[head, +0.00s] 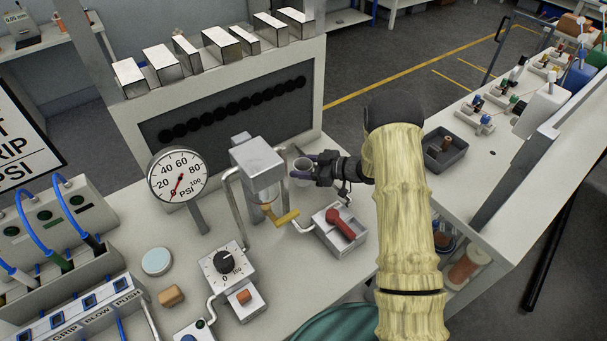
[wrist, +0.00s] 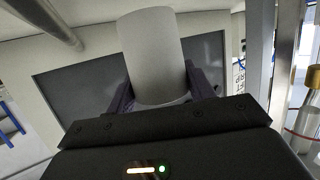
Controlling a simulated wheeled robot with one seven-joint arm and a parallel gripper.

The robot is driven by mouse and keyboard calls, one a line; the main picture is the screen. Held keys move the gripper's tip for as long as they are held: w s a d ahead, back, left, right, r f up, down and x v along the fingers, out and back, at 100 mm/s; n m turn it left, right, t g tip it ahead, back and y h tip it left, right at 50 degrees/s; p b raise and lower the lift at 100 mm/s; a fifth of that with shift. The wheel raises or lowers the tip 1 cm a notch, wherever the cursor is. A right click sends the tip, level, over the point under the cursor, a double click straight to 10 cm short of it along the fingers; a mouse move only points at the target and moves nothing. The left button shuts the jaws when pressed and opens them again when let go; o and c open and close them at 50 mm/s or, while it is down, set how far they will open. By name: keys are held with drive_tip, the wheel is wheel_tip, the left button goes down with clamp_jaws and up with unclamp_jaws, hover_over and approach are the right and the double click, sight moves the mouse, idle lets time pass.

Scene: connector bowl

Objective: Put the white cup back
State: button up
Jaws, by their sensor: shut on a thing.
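The white cup (wrist: 153,55) is between the two fingers of my gripper (wrist: 157,92) in the wrist view, where it looks like a plain pale cylinder. In the head view my gripper (head: 314,170) is shut on the cup (head: 302,170), whose open rim faces up. The cup is held above the bench, just right of the grey metal box fixture (head: 257,160) with the yellow lever. The cup's underside is hidden in the head view, and I cannot tell how far it is above the bench top.
A red-handled switch box (head: 341,231) stands just below my gripper. A pressure gauge (head: 178,177) and a dial box (head: 224,264) stand to the left. A panel with black round holes (head: 235,110) rises behind. A dark tray (head: 447,149) sits on the right bench.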

drive_tip(key=shift+f+p, duration=0.35)
drive_tip(key=shift+f, duration=1.5)
drive_tip(key=shift+d+f, duration=0.1)
drive_tip(key=o, duration=1.1)
drive_tip(key=shift+f, duration=0.1)
drive_tip(key=shift+s+a, duration=0.1)
drive_tip(key=shift+a, duration=0.1)
drive_tip(key=shift+r, duration=0.35)
drive_tip(key=b+v, duration=0.2)
drive_tip(key=v, duration=1)
drive_tip(key=shift+d+f+b, duration=0.1)
drive_tip(key=shift+d+b, duration=0.05)
drive_tip(key=shift+b, duration=0.15)
